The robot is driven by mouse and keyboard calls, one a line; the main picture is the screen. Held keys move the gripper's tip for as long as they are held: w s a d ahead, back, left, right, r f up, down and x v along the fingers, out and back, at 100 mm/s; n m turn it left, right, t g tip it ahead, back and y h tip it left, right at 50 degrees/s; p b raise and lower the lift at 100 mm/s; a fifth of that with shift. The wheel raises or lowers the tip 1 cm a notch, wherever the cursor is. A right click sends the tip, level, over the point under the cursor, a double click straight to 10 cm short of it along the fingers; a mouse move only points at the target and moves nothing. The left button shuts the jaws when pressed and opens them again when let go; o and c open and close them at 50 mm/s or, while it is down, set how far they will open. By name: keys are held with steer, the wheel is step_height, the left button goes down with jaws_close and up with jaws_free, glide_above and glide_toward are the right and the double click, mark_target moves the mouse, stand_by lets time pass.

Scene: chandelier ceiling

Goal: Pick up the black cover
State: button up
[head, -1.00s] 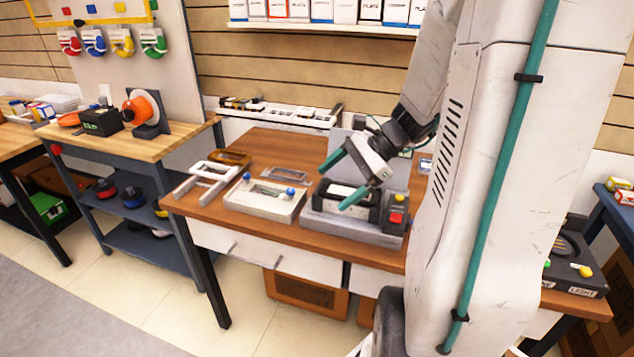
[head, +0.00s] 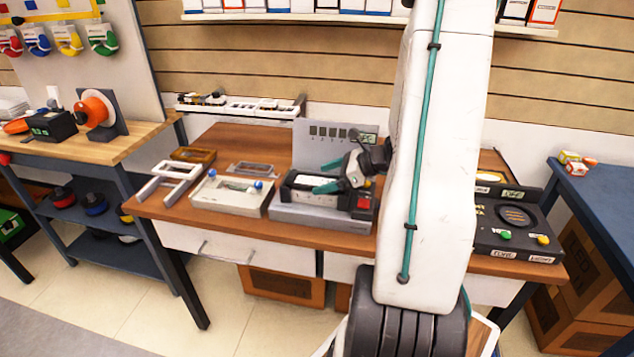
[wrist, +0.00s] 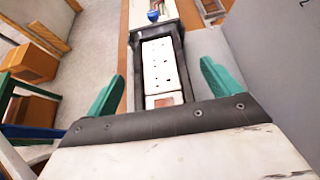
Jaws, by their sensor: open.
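A black frame-like piece, which looks like the black cover (head: 289,191), sits in the grey station on the wooden table. In the wrist view the black cover (wrist: 179,55) surrounds a white plate with several small holes (wrist: 160,65). My gripper (head: 322,177) has green fingers and is open and empty at the right part of the station. In the wrist view my gripper (wrist: 160,75) has one finger on each side of the black piece, apart from it. The exact height of the fingers above it is hard to tell.
A grey upright panel (head: 312,135) stands right behind the station. A pale fixture with blue knobs (head: 230,195) and a white frame (head: 170,182) lie to the left. A black button box (head: 515,225) is to the right. A red button (head: 364,202) is close by my gripper.

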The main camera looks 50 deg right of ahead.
steer(key=shift+w+a+f, duration=0.15)
steer(key=shift+w+a, duration=0.05)
steer(key=shift+w, duration=0.05)
steer(key=c, duration=1.1)
steer(key=shift+o, duration=0.2)
